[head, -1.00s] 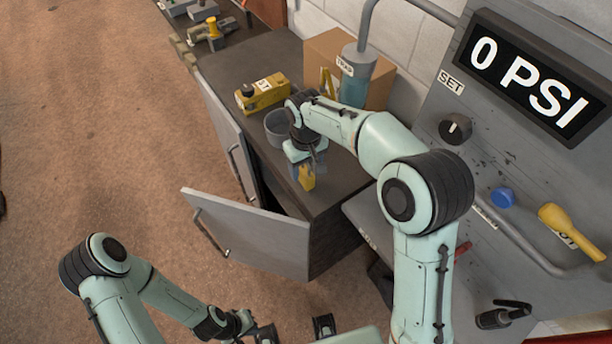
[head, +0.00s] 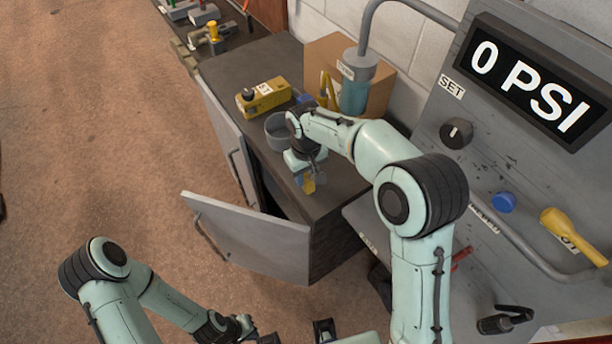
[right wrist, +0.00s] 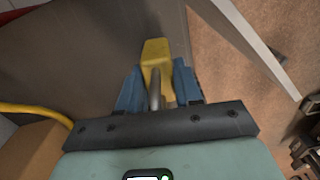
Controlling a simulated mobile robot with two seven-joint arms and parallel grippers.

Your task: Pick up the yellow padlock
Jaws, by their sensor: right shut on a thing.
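The yellow padlock (right wrist: 156,55) shows in the right wrist view, with its grey shackle pointing back toward the gripper. My right gripper (right wrist: 158,88) has its blue fingers on either side of the padlock and is shut on it. In the head view the padlock (head: 309,184) is a small yellow patch below the right gripper (head: 307,176), partly hidden by it, over the near end of the dark bench top. I cannot tell whether it touches the bench. My left gripper (head: 295,334) is low at the bottom edge, its two dark fingers apart and nothing between them.
A grey bowl (head: 277,130) stands just behind the right gripper. A yellow box-shaped device (head: 263,97), a cardboard box (head: 333,58) and a blue trap cylinder (head: 356,85) are farther back. An open cabinet door (head: 245,235) juts out below. The gauge panel (head: 490,160) stands to the right.

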